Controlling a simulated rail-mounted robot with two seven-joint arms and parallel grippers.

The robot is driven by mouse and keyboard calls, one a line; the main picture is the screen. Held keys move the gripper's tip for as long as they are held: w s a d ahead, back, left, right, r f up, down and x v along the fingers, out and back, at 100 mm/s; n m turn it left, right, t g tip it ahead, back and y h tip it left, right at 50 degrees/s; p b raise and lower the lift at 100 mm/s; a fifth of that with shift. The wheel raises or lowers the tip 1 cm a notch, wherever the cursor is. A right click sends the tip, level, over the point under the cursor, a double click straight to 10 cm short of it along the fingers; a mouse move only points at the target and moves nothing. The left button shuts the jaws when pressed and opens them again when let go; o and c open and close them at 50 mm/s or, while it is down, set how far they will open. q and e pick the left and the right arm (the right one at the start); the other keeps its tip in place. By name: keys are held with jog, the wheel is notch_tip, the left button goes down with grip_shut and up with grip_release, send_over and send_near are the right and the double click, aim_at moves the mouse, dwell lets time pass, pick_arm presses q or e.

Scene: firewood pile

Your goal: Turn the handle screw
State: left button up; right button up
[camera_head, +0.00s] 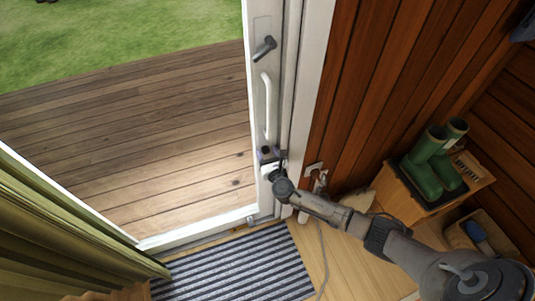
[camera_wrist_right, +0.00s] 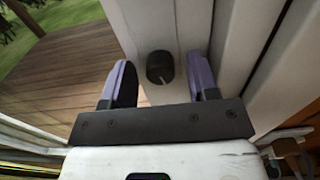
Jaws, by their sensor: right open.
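In the right wrist view, a dark round knob (camera_wrist_right: 160,67), which looks like the handle screw, sits on the white door frame. My right gripper (camera_wrist_right: 163,85) is open, with one purple-padded finger on each side of the knob. Whether they touch it is not clear, but gaps show on both sides. In the head view, my right gripper (camera_head: 271,154) is at the lower part of the glass door's white frame (camera_head: 262,20), below the white pull handle (camera_head: 266,105). A dark grey lever handle (camera_head: 265,47) is higher up. My left gripper is not in view.
A striped mat (camera_head: 235,268) lies before the door. A green curtain (camera_head: 60,240) hangs at the left. Green boots (camera_head: 430,165) stand on a wooden box (camera_head: 385,188) at the right, beside a wood-panelled wall (camera_head: 375,80).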

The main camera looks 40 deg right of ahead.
jog(key=shift+c, duration=0.4)
jog(key=shift+c, duration=0.8)
jog(key=c, duration=0.7)
jog(key=shift+f, duration=0.1)
